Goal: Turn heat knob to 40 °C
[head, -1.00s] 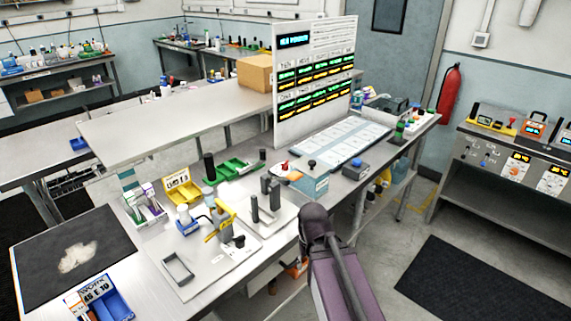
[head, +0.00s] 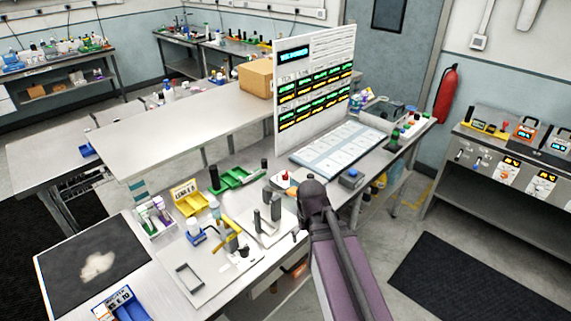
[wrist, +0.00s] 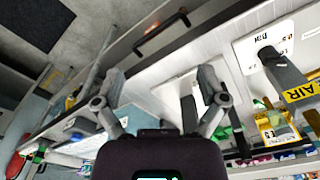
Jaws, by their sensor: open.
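My gripper (wrist: 162,78) is open in the wrist view, its two grey fingers spread wide with nothing between them. It hangs over the front edge of the steel bench. In the head view my arm reaches from the bottom to the bench's front edge; the fingers are hard to make out there. The gripper is apart from that panel.
A tall white display board (head: 315,70) stands on the bench. Grey stands, yellow and green holders (head: 232,180) and a black mat (head: 70,285) crowd its near side. A red extinguisher (head: 450,92) hangs on the wall.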

